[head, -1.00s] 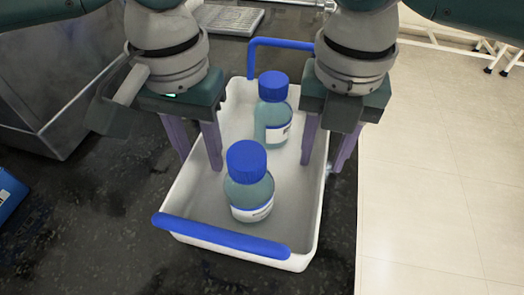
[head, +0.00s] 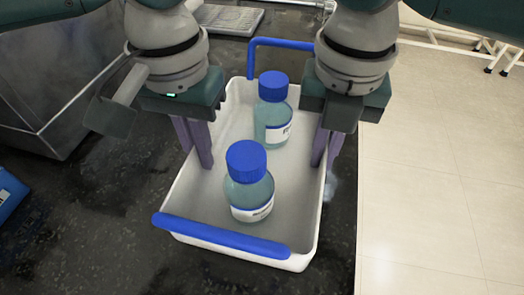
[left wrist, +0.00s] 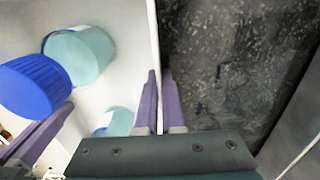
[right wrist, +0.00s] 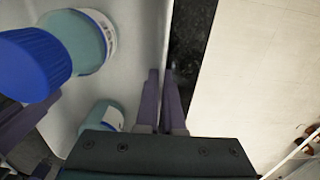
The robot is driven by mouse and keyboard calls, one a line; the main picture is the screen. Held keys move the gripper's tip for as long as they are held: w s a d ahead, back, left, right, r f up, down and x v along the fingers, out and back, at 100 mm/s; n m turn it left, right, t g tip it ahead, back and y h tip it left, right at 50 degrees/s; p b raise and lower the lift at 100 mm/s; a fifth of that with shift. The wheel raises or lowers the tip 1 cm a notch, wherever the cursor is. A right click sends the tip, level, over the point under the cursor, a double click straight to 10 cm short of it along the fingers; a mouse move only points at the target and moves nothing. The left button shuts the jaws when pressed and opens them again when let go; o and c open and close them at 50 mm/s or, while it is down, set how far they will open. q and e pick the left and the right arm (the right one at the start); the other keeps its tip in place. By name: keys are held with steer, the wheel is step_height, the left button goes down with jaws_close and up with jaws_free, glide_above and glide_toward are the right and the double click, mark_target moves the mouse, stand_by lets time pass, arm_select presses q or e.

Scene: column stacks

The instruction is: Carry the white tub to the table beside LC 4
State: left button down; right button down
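The white tub (head: 303,225) stands on a dark speckled worktop, with a blue handle bar at its near end and another at its far end. Two blue-capped bottles stand upright in it, a nearer one (head: 249,190) and a farther one (head: 272,115). My left gripper (head: 197,158) is closed on the tub's left side wall, one finger inside and one outside. My right gripper (head: 325,163) is closed the same way on the right side wall. The walls also show between the fingers in the left wrist view (left wrist: 153,50) and right wrist view (right wrist: 166,40).
The dark worktop (head: 100,230) ends just right of the tub, with pale floor (head: 430,200) beyond. A grey metal box (head: 60,90) stands at the left, and a blue object (head: 8,195) lies at the left edge. A grey grooved plate (head: 228,19) lies behind.

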arm_select(q)
steer(key=shift+r, duration=0.15)
arm_select(e)
steer(key=shift+r, duration=0.15)
stand_by(0.6)
